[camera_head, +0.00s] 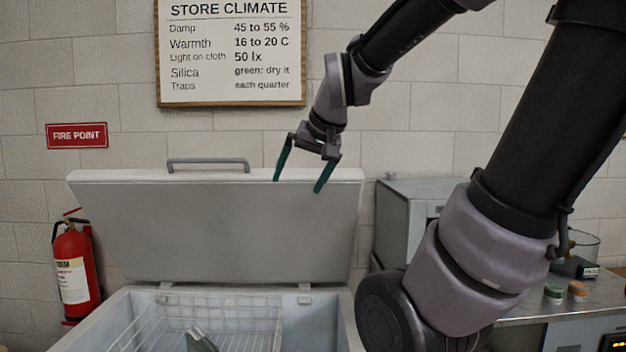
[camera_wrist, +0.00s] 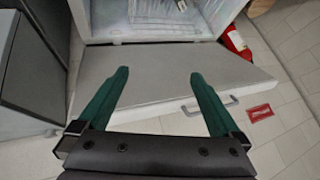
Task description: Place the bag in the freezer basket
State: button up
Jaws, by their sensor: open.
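The freezer is a white chest with its lid (camera_head: 215,225) standing open against the wall. A white wire basket (camera_head: 262,322) hangs inside it, cut off by the lower frame edge. A dark grey-green item (camera_head: 201,342), which seems to be the bag, shows within the basket's outline; only its top is visible, and its support is hidden. It is also small at the top of the wrist view (camera_wrist: 181,5). My gripper (camera_head: 298,186) is open and empty, high above the freezer, in front of the raised lid. Its green fingers (camera_wrist: 158,73) are spread apart in the wrist view.
A red fire extinguisher (camera_head: 75,265) stands left of the freezer. A grey cabinet (camera_head: 400,215) and a metal counter (camera_head: 560,308) with small jars (camera_head: 577,290) are on the right. The lid handle (camera_head: 208,163) sticks up. The air above the freezer opening looks clear.

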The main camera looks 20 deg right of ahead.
jog(key=s, duration=0.7)
jog(key=shift+r+m, duration=0.25)
jog(key=shift+m, duration=0.05)
dwell(0.6)
